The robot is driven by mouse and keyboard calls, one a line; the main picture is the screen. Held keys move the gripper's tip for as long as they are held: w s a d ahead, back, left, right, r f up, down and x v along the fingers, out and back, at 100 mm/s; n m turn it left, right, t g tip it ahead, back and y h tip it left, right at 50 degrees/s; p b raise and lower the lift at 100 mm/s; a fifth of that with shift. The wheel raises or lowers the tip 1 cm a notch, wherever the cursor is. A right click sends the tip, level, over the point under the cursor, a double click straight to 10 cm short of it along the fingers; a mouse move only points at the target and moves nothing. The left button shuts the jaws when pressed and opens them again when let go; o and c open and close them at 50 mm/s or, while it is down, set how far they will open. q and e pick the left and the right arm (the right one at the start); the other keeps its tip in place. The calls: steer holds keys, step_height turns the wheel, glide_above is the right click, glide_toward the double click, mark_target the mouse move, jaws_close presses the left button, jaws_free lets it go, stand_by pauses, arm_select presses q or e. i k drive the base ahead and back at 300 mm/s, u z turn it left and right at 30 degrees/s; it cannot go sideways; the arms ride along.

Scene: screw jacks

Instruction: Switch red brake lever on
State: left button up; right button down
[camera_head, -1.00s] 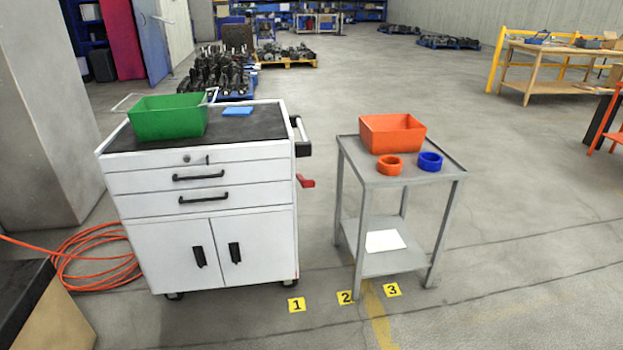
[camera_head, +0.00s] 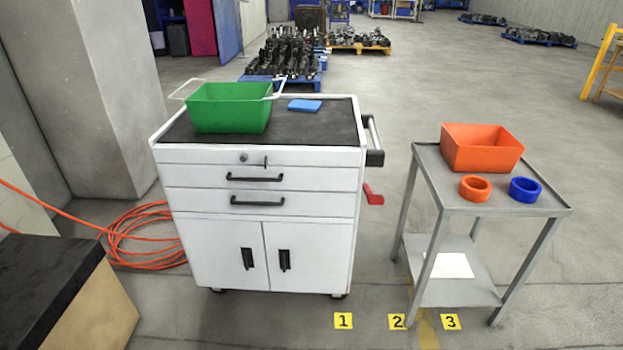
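The red brake lever (camera_head: 373,194) sticks out from the right side of the white tool cart (camera_head: 262,206), below the cart's push handle (camera_head: 374,150). It is small in the view, and its on or off position cannot be told. Neither of my grippers shows in the head view.
A grey side table (camera_head: 436,187) stands right of the cart, with an orange bin, an orange ring and a blue ring on it. Yellow floor markers (camera_head: 397,321) lie in front. An orange hose (camera_head: 130,235) lies coiled at left. A narrow floor gap separates cart and table.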

mark_target(372, 200)
steer(key=u, duration=0.2)
steer(key=i, duration=1.05)
steer(key=z, duration=0.35)
